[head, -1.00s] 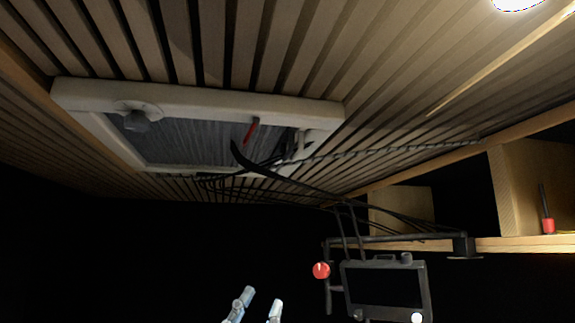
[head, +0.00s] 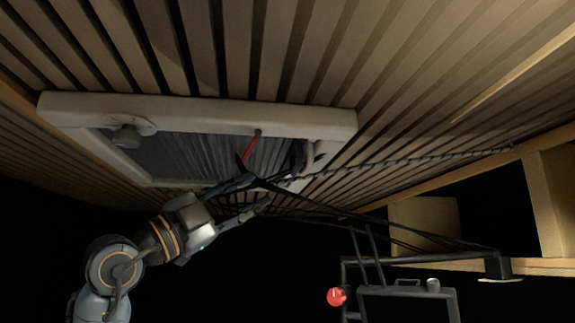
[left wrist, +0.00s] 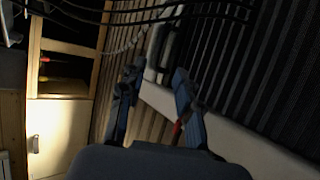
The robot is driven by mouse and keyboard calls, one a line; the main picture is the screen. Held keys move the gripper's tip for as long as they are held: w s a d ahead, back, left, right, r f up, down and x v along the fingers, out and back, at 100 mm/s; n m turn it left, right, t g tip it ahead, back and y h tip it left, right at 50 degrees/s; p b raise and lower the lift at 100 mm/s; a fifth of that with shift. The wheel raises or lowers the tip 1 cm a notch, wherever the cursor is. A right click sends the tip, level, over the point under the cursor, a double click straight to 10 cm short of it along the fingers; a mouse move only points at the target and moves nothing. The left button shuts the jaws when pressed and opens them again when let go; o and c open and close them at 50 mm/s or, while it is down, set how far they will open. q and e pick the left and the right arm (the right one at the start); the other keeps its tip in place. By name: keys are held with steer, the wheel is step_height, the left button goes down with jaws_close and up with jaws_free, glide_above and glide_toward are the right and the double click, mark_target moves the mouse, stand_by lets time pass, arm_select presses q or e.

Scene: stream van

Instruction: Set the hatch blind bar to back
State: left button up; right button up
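The ceiling hatch has a thick white frame (head: 200,112) with a dark pleated blind (head: 190,155) across its opening. A pale bar-like piece (head: 309,156) sits at the right end of the opening; I take it for the blind bar, partly hidden by cables. It also shows in the left wrist view (left wrist: 165,48), beyond the fingers. My left gripper (head: 257,184) is raised below the hatch's right part, open and empty. Its parted fingers show in the left wrist view (left wrist: 157,72). My right gripper is not in view.
Dark cables (head: 330,207) and a twisted cord (head: 410,162) run under the ceiling close to my left fingers. A round knob (head: 127,135) is at the frame's left. A rack with a screen (head: 407,305) and a red knob (head: 337,297) stands lower right.

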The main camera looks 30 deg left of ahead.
mark_target(294, 171)
arm_select(q)
steer(key=p+x, duration=0.4)
steer(key=x, duration=0.4)
steer(key=shift+w+d+r, duration=0.1)
steer(key=shift+r, duration=0.1)
steer(key=shift+w+d+r+p, duration=0.15)
steer(key=shift+w+d+p, duration=0.1)
steer(key=shift+w+p, duration=0.2)
steer(key=shift+w, duration=0.1)
jaws_close()
